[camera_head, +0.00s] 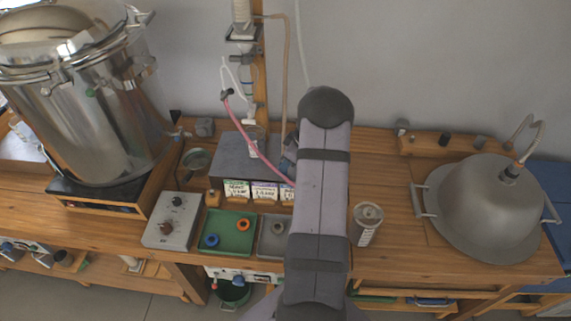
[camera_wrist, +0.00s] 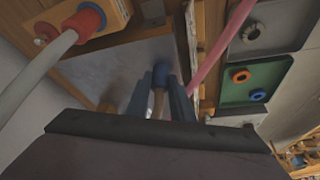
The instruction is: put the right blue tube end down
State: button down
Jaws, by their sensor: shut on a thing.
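In the wrist view my gripper (camera_wrist: 161,88) is shut on a blue tube end (camera_wrist: 160,72), which sits between the two blue-grey fingers. A beige tube (camera_wrist: 158,103) runs from it back toward the palm. The blue end is over or against the top of a grey box (camera_wrist: 110,68); I cannot tell whether it touches. In the head view my arm covers the gripper and most of the tube end. The grey box also shows there (camera_head: 233,158), left of my arm. A beige tube (camera_head: 286,75) hangs down behind it.
A pink tube (camera_head: 253,143) crosses the box toward my arm. In front lie a green tray (camera_head: 232,247) with blue and orange rings and a grey tray (camera_head: 271,248). A jar (camera_head: 366,225) and a domed lid (camera_head: 490,215) stand right. A large pot (camera_head: 95,110) stands left.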

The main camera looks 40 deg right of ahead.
jog(key=shift+f, duration=0.15)
jog(key=c, duration=1.6)
grip_release()
jog(key=shift+o, duration=0.2)
jog(key=shift+r, duration=0.3)
jog(key=b+v, duration=0.3)
jog(key=v, duration=0.8)
jog(key=shift+s+r, duration=0.3)
jog(key=shift+r, duration=0.05)
